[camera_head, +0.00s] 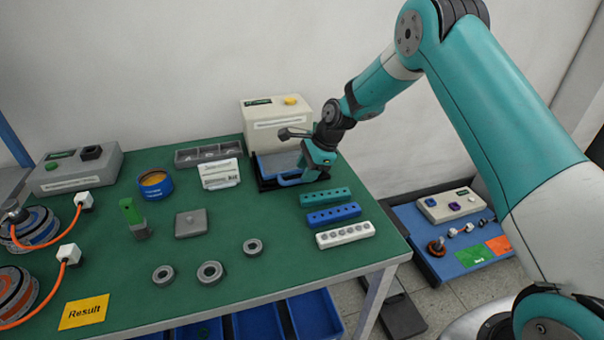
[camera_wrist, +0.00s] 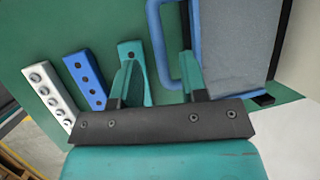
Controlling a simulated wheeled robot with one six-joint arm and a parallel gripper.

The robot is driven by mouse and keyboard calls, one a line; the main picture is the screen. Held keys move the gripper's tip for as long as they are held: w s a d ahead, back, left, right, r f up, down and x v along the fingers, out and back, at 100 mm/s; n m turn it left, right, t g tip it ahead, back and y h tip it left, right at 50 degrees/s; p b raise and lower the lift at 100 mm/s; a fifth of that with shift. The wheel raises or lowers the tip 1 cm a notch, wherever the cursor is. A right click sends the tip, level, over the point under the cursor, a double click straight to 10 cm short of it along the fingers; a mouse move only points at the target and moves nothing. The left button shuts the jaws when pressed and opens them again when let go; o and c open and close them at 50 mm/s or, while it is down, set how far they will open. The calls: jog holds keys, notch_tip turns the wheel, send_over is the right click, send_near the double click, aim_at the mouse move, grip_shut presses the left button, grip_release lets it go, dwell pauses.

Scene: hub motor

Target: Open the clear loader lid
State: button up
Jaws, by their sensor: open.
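The loader (camera_head: 262,182) stands at the back right of the green table, with a dark frame. Its grey, see-through-looking lid (camera_head: 277,163) lies flat over it; in the wrist view the lid (camera_wrist: 240,40) fills the upper right. A blue loop handle (camera_head: 289,182) sticks out from the lid's edge; it also shows in the wrist view (camera_wrist: 156,35). My gripper (camera_head: 306,174) is low at the loader's right front. In the wrist view my gripper (camera_wrist: 159,62) is open, with the handle appearing between its fingers. Whether a finger touches it cannot be told.
A beige box with a yellow button (camera_head: 277,125) stands behind the loader. Teal (camera_head: 325,197), blue (camera_head: 334,215) and white (camera_head: 345,235) hole blocks lie in front of my gripper. The table's right edge is near.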

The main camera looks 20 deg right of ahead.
jog(key=shift+x, duration=1.35)
grip_shut()
jog(key=shift+r, duration=0.1)
